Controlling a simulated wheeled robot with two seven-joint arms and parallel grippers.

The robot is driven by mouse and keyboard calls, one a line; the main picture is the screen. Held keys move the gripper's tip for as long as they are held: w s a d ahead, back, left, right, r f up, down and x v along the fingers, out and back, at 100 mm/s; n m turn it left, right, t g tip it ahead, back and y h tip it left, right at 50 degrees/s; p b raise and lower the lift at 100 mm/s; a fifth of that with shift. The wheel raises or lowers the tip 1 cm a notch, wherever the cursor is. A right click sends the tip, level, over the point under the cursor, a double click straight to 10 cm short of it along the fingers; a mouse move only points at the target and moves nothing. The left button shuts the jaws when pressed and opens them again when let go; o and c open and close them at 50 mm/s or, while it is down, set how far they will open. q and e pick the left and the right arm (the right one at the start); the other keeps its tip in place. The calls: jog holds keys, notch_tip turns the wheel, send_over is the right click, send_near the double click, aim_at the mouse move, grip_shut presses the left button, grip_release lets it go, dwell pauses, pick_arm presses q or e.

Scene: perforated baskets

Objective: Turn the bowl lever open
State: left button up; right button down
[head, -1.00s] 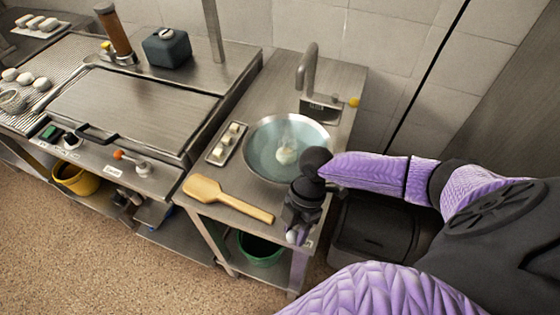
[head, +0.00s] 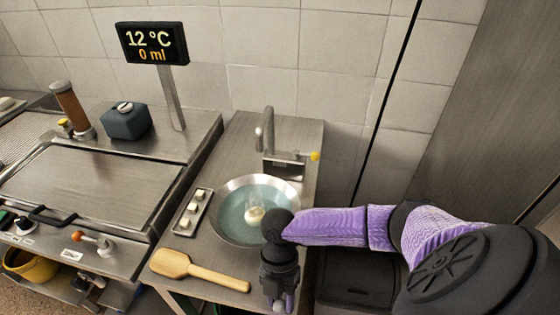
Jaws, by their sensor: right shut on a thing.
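The round metal bowl (head: 222,232) is set in the steel counter and holds clear water with a pale lump (head: 254,216) in it. My right gripper (head: 281,302) points down at the counter's front edge, just in front of the bowl. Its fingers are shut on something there. The held part is hidden by the hand; from its place it appears to be the bowl lever, but its angle cannot be seen. My left gripper is out of view.
A tap (head: 267,135) with a yellow-knobbed handle (head: 314,156) stands behind the bowl. A wooden spatula (head: 200,273) and a small tray (head: 179,229) of pale cubes lie left of it. A griddle (head: 90,190) is further left. A display (head: 152,43) reads 12 °C, 0 ml.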

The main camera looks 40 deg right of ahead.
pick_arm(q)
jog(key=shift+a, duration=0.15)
pick_arm(e)
jog(key=shift+c, duration=1.6)
grip_release()
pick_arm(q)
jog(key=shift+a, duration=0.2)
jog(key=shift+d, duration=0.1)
pick_arm(e)
jog(key=shift+w+d+r, duration=0.1)
jog(key=shift+r, duration=0.1)
pick_arm(q)
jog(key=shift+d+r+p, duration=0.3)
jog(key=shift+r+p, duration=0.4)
jog(key=shift+p, duration=0.05)
pick_arm(e)
jog(key=v, duration=0.9)
jog(key=shift+r, duration=0.15)
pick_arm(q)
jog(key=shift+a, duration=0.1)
pick_arm(e)
jog(key=shift+w, duration=0.1)
